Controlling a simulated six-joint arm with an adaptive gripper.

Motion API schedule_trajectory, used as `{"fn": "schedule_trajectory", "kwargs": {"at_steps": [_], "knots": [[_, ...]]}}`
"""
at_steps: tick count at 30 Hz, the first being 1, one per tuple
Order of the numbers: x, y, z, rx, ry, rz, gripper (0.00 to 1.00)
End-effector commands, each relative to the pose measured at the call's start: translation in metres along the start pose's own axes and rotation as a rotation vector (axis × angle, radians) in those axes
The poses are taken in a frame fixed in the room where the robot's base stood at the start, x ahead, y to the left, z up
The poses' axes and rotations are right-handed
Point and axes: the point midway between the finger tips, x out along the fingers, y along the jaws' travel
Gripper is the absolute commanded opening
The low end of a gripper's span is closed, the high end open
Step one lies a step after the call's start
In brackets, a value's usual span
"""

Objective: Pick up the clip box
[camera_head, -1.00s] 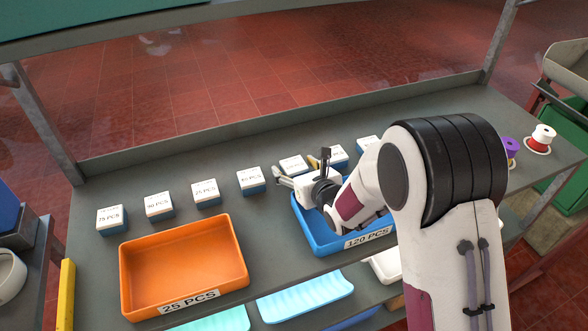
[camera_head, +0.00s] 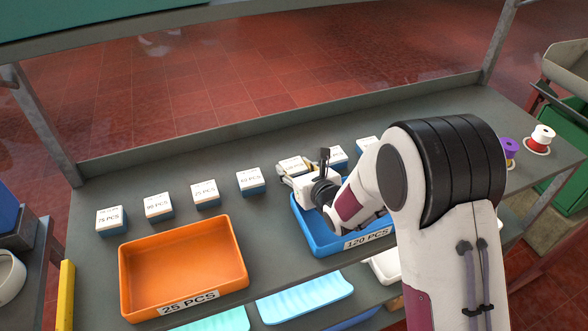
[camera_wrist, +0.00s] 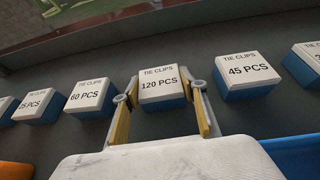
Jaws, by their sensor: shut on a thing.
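The clip box labelled "TIE CLIPS 120 PCS" (camera_wrist: 159,84) is white on top and blue below. It stands upright between the two yellow-padded fingers of my gripper (camera_wrist: 163,94), which is shut on its left and right sides. In the head view the same box (camera_head: 293,165) shows behind my gripper (camera_head: 297,175), which hides its lower front. It appears to be at the height of the shelf; I cannot tell any gap under it.
Similar boxes stand in a row, including "60 PCS" (camera_wrist: 90,97) on the left and "45 PCS" (camera_wrist: 247,76) on the right. An orange tray (camera_head: 240,262) and a blue "120 PCS" tray (camera_head: 318,247) lie in front on the grey shelf (camera_head: 105,185).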

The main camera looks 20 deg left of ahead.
Motion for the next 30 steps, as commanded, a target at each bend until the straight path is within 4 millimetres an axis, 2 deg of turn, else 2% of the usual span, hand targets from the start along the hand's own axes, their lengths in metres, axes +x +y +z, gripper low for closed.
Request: {"fn": "schedule_trajectory", "kwargs": {"at_steps": [11, 30], "knots": [[-0.006, 0.0, 0.015, -0.001, -0.003, 0.0, 0.21], [-0.034, 0.0, 0.084, -0.001, -0.003, 0.0, 0.21]]}}
